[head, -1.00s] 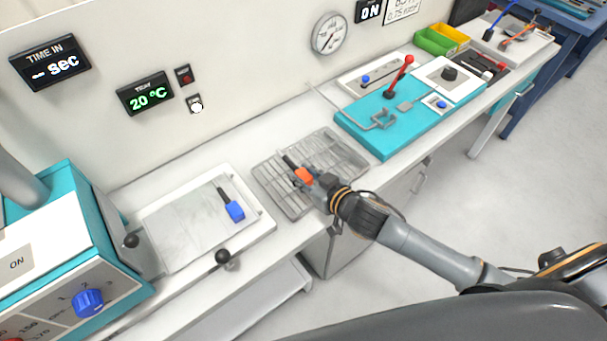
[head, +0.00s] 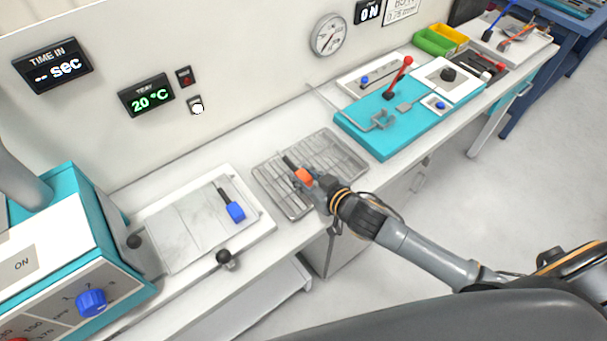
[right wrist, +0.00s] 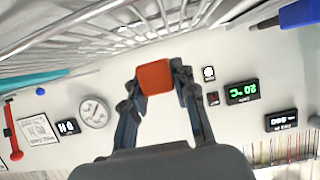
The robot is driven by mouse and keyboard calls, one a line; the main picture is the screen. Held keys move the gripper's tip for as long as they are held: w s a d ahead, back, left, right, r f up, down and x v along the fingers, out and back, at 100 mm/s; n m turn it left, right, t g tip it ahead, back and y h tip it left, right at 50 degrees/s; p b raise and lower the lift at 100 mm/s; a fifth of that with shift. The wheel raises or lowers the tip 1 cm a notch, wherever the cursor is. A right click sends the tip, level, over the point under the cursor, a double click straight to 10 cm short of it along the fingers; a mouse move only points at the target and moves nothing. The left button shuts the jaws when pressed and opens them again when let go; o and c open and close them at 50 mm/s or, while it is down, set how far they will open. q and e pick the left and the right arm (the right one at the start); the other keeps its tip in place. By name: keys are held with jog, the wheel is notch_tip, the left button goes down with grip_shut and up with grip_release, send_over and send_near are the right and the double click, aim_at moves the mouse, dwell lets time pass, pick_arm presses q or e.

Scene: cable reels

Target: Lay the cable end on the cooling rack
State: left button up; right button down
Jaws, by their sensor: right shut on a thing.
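The cable end is an orange block (head: 303,177) with a short black stub. It is over the wire cooling rack (head: 267,180) in the head view; whether it touches the wires I cannot tell. My right gripper (head: 309,181) is shut on the orange block. In the right wrist view the orange block (right wrist: 155,77) sits between the two fingertips, with the rack (right wrist: 130,30) along the top of the upside-down picture. A similar blue cable end (head: 235,211) lies on the white tray (head: 262,225) left of the rack. My left gripper is not in view.
A teal machine with a blue knob (head: 91,302) stands at the left. A teal fixture (head: 390,141) with a red lever is right of the rack. Green and yellow bins (head: 434,42) stand farther back. Bare bench shows behind the rack.

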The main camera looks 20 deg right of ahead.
jog(key=shift+f, duration=0.25)
jog(key=shift+f+b, duration=1.2)
jog(key=shift+f, duration=0.3)
jog(key=c, duration=1)
grip_release()
jog(key=shift+s, duration=0.1)
jog(key=v, duration=1.2)
notch_tip(320, 180, up, 11)
jog(key=p, duration=1.2)
jog(key=shift+r, duration=0.1)
